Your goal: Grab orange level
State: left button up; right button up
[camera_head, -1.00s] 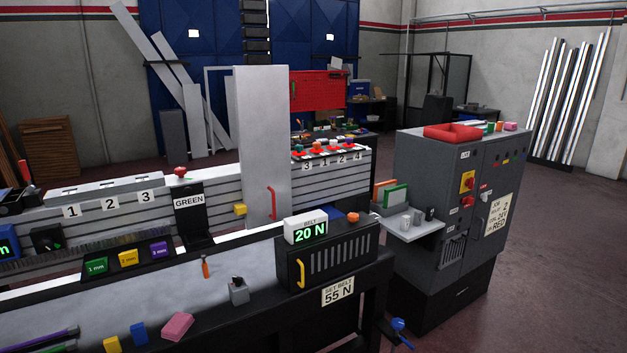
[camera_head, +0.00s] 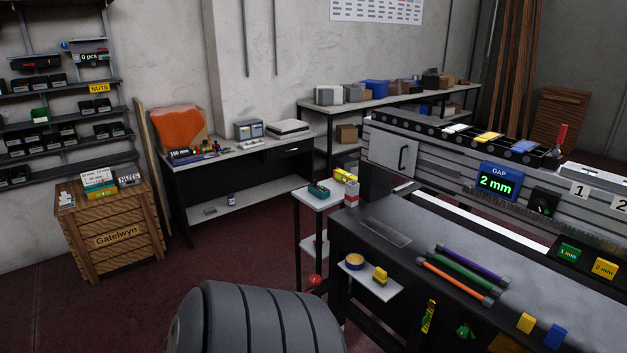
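I cannot make out a clear orange level. An orange bar (camera_head: 455,282) lies on the grey table top (camera_head: 420,218), beside a green bar (camera_head: 462,272) and a purple bar (camera_head: 473,266). The bars are too small to tell whether one is a level. A yellow item with dark markings (camera_head: 428,316) hangs on the table's front side. Neither gripper is in view. A dark ribbed part, seemingly mine, fills the lower middle.
A small side table (camera_head: 318,199) stands at the table's left end. A wooden crate (camera_head: 110,240), a workbench (camera_head: 235,150) and shelves with bins (camera_head: 65,115) stand farther left. Red floor is open between them. A GAP display (camera_head: 497,182) reads 2 mm.

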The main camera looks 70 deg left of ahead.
aim_at(343, 176)
jog(key=u, duration=2.15)
jog(key=i+j+z, duration=0.15)
jog(key=z, duration=0.2)
jog(key=i+j+z, duration=0.1)
jog(key=z, duration=0.3)
jog(key=j, duration=0.1)
